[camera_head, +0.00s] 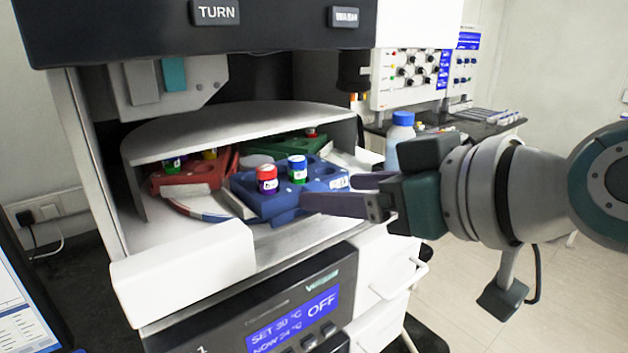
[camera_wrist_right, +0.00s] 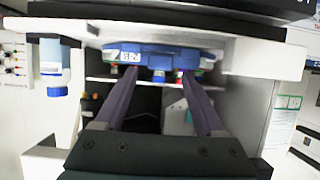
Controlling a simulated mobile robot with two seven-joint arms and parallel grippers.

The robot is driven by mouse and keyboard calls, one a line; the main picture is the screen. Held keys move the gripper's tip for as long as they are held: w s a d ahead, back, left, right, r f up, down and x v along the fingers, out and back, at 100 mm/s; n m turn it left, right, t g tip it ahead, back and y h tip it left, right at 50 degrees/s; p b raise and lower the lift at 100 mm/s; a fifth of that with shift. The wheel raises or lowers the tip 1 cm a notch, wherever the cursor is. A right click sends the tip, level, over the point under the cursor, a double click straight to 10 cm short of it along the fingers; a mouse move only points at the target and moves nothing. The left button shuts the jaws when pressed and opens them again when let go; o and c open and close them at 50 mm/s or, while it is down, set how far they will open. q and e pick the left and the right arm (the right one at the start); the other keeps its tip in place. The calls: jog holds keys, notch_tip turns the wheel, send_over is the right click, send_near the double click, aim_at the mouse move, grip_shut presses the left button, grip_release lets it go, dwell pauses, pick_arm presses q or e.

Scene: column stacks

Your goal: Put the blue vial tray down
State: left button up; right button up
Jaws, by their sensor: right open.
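The blue vial tray (camera_head: 262,199) rests level on the round platform inside the open machine. It holds a red-capped vial (camera_head: 267,180) and a blue-capped vial (camera_head: 297,169), both upright. In the right wrist view, which is upside down, the blue tray (camera_wrist_right: 165,53) shows ahead of the fingers. My right gripper (camera_head: 328,192) is open, its two dark fingers reaching in from the right at the tray's near right edge. I cannot tell whether the fingers touch the tray. My left gripper is not in view.
A red tray (camera_head: 190,178) with vials sits left of the blue one, and a green tray (camera_head: 290,146) behind. A curved metal cover (camera_head: 240,128) hangs over the platform's back. A white front ledge (camera_head: 185,262) lies before it. A blue-capped bottle (camera_head: 401,125) stands behind my right gripper.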

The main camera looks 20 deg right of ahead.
jog(key=v, duration=0.8)
jog(key=s+d+f+m+g+h, duration=0.2)
jog(key=s+f+g+h, duration=0.2)
jog(key=s+f+g, duration=0.5)
jog(key=s+f, duration=0.7)
jog(key=shift+s, duration=0.2)
notch_tip(320, 180, up, 32)
jog(key=p, duration=3.2)
jog(key=shift+r, duration=0.2)
